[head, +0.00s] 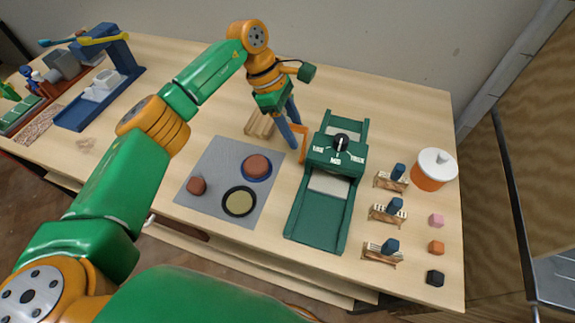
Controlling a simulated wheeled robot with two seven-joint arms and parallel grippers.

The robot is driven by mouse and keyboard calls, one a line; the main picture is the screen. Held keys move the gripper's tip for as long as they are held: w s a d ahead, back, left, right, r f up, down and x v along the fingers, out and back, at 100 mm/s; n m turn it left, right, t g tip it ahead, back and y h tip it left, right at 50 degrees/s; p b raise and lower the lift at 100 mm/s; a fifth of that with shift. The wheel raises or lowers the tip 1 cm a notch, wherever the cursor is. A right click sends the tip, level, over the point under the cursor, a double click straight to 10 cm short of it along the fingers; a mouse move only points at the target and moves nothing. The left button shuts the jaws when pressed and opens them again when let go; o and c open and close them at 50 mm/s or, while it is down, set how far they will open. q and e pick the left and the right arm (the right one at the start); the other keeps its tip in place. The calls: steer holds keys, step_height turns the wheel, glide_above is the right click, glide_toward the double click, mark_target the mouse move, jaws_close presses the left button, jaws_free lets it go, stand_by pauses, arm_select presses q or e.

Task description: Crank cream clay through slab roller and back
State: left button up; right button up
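The green slab roller (338,150) stands right of centre, with a dial and white labels on top of its housing. A cream clay slab (328,184) lies flat on its bed, showing just in front of the housing; any part under the housing is hidden. An orange crank piece (304,146) shows at the roller's left side. My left gripper (294,138) reaches down there with its blue fingers right at the crank piece. I cannot tell whether the fingers are closed on it. My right gripper is not in view.
A grey mat (217,160) left of the roller holds brown and olive discs. Right of the roller stand small wooden racks (388,213) with blue pieces, an orange jar (432,178) and small blocks (436,248). A blue press (120,60) stands far left. The table's back middle is clear.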

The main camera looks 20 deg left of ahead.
arm_select(q)
steer(key=shift+s, duration=0.85)
steer(key=shift+s+a, duration=0.1)
steer(key=shift+s, duration=0.85)
steer(key=shift+s+f+b, duration=0.1)
steer(key=shift+b, duration=0.25)
steer(key=shift+s+f+b, duration=0.2)
steer(key=shift+s+b, duration=0.2)
steer(key=shift+s, duration=0.4)
